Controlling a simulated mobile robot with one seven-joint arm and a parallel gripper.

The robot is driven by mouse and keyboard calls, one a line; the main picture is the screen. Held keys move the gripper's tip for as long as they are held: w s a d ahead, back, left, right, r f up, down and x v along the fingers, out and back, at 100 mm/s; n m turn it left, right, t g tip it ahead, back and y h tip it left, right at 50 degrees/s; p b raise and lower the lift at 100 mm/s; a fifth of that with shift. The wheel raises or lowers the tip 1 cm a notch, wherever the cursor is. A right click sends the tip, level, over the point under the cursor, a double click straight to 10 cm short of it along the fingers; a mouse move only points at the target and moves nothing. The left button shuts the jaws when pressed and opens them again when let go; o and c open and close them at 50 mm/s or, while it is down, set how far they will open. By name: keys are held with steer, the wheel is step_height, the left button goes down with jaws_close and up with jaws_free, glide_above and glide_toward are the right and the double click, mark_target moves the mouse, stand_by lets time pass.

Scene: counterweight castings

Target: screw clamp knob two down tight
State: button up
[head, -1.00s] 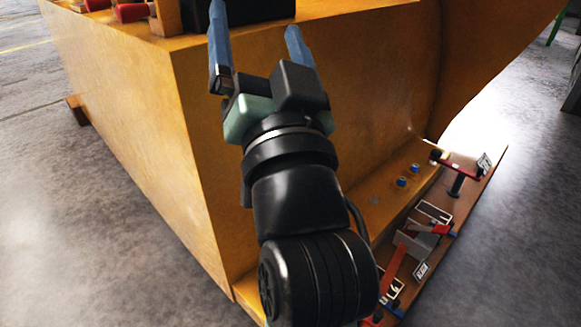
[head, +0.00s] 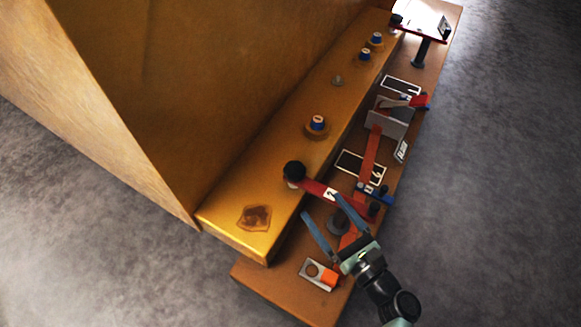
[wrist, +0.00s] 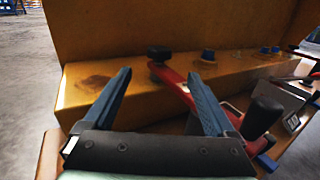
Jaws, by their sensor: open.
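The black clamp knob (head: 293,171) sits at the end of a red clamp arm (head: 318,188) marked 2, over the yellow casting ledge (head: 270,190). The knob also shows in the wrist view (wrist: 159,53), beyond the fingertips. My gripper (head: 322,206) is open and empty, its two blue fingers apart and pointing toward the ledge. In the head view it is below and right of the knob, with one finger close to the red arm; I cannot tell whether they touch. How far down the knob is screwed is too small to tell.
Blue-topped fittings (head: 317,123) stand farther along the ledge. Grey floor (head: 490,190) is clear at right.

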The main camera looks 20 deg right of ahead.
mark_target(300, 178)
steer(key=w+b, duration=0.2)
steer(key=w, duration=0.2)
steer(key=w+a+b, duration=0.1)
steer(key=w+b, duration=0.1)
steer(key=w, duration=0.2)
steer(key=w+a+b, duration=0.1)
steer(key=w+b, duration=0.1)
steer(key=w, duration=0.2)
steer(key=shift+w+a+r, duration=0.1)
steer(key=shift+w, duration=0.1)
steer(key=c, duration=1.4)
steer(key=shift+r+h, duration=0.15)
steer(key=shift+h, duration=0.35)
